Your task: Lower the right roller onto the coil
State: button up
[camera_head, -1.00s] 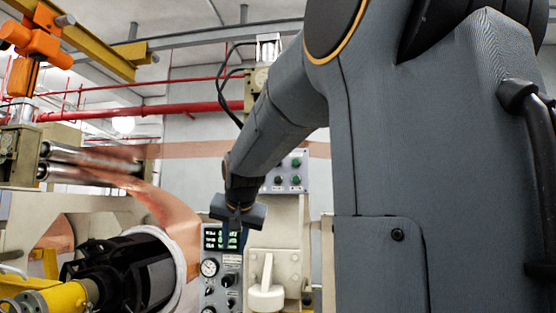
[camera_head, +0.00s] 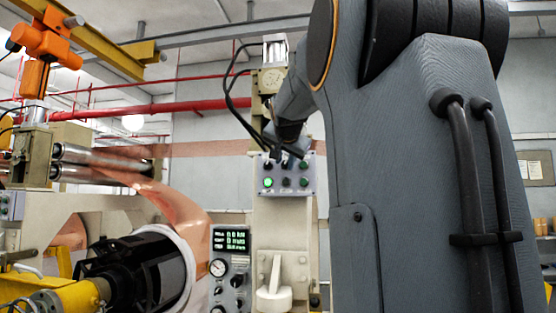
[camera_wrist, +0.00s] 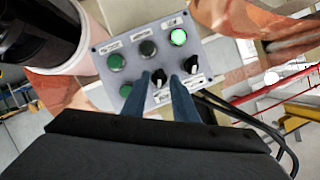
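The grey control panel (camera_head: 300,187) is on the beige column. The wrist view shows it turned round, with a lit green button (camera_wrist: 179,37), a dark button (camera_wrist: 147,48), green buttons (camera_wrist: 117,62) and two black knobs. My gripper (camera_wrist: 164,78) is open, its two blue fingers at the panel. The middle knob (camera_wrist: 158,77) shows between the fingertips; contact cannot be told. The other knob (camera_wrist: 190,67) is just outside the right finger. Copper foil (camera_head: 178,205) runs down to the coil, around the black drum (camera_head: 135,270). I cannot make out the right roller.
A gauge and display box (camera_head: 230,243) stands left of the column. Metal rollers (camera_head: 90,163) and an orange hoist (camera_head: 48,45) are at the left. Black cables (camera_head: 229,95) hang beside the panel. A white lever (camera_head: 273,293) is lower on the column.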

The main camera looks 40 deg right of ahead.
jog(key=shift+w+d+f, duration=0.15)
jog(key=shift+w+d, duration=0.1)
jog(key=shift+w, duration=0.05)
jog(key=shift+c, duration=0.5)
grip_shut()
